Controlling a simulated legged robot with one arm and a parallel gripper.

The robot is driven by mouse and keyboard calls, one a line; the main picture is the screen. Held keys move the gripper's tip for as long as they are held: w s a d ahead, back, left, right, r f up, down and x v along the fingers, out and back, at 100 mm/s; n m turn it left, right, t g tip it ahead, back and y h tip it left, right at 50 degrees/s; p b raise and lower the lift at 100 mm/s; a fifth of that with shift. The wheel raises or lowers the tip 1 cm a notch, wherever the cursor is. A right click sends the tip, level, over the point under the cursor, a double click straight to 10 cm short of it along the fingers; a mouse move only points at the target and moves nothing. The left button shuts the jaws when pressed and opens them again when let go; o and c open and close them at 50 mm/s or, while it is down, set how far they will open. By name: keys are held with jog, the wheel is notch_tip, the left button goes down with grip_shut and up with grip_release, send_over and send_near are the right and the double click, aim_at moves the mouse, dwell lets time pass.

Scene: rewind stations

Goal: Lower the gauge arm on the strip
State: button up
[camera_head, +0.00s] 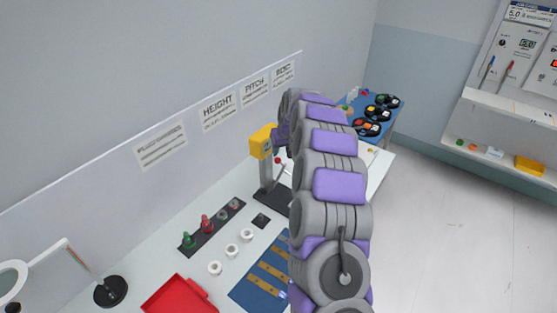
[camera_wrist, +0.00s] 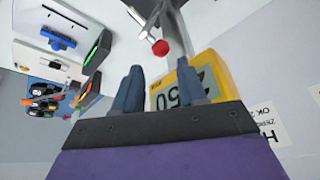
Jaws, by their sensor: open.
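The height gauge has a yellow head (camera_head: 261,142) on a grey column (camera_head: 266,175) standing on a dark base. A red ball knob (camera_head: 278,160) on a thin lever sticks out at its side. In the wrist view, the yellow head (camera_wrist: 214,72) with its digital display appears upside down, and the red knob (camera_wrist: 160,47) is just beyond my fingertips. My gripper (camera_wrist: 158,67) is open, its two dark fingers pointing toward the knob, with nothing between them that I can tell is held. In the head view my arm hides the fingertips. I cannot make out a strip under the gauge.
A blue mat with brass-coloured strips (camera_head: 248,290), white rings (camera_head: 232,250), a rack of coloured pegs (camera_head: 207,223) and a red tray (camera_head: 178,297) lie in front. A magnifier stand (camera_head: 110,291) is at left. A blue board with coloured discs (camera_head: 396,116) is behind.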

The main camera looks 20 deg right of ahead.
aim_at(278, 159)
jog(key=x, duration=0.7)
jog(key=shift+w+f, duration=0.1)
jog(key=shift+f, duration=0.1)
jog(key=shift+c, duration=0.3)
grip_shut()
